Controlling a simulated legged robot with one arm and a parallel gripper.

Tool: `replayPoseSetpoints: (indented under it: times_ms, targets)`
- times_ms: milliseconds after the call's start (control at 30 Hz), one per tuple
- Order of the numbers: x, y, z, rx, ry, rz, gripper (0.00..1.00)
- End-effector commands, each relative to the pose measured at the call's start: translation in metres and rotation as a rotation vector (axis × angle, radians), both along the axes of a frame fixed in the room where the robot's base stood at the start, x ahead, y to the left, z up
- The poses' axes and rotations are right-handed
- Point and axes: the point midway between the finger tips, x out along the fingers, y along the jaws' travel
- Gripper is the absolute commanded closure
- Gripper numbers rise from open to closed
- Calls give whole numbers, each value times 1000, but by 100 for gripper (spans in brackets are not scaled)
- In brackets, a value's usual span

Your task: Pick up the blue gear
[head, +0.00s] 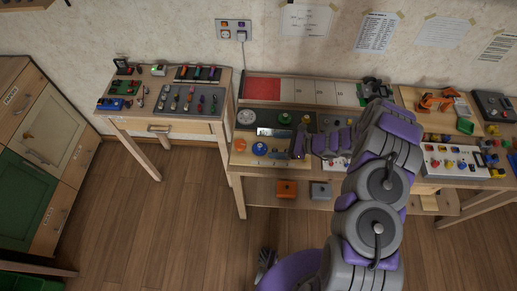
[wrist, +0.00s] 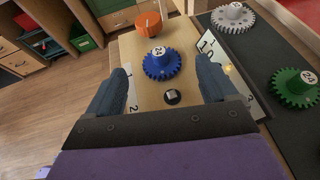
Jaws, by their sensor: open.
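The fingers are spread wide with nothing held, and the gear appears apart from both. In the head view the blue gear (head: 259,149) is at the left of the middle workbench. My gripper (head: 298,145) is just to its right there, its fingers hard to make out.
An orange round piece (wrist: 148,26) lies beyond the gear. A grey gear (wrist: 232,17) and a green gear (wrist: 295,87) lie on the dark panel to the right. The floor at left is clear.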

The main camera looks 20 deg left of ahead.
Motion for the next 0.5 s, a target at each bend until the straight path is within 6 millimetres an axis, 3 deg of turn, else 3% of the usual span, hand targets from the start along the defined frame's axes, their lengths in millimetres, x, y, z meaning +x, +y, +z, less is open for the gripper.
replayPoseSetpoints:
  times_ms: [100,500]
  targets:
    - [-1,16,-8,2,1,1,14]
    - [-4,49,-27,-1,-1,1,14]
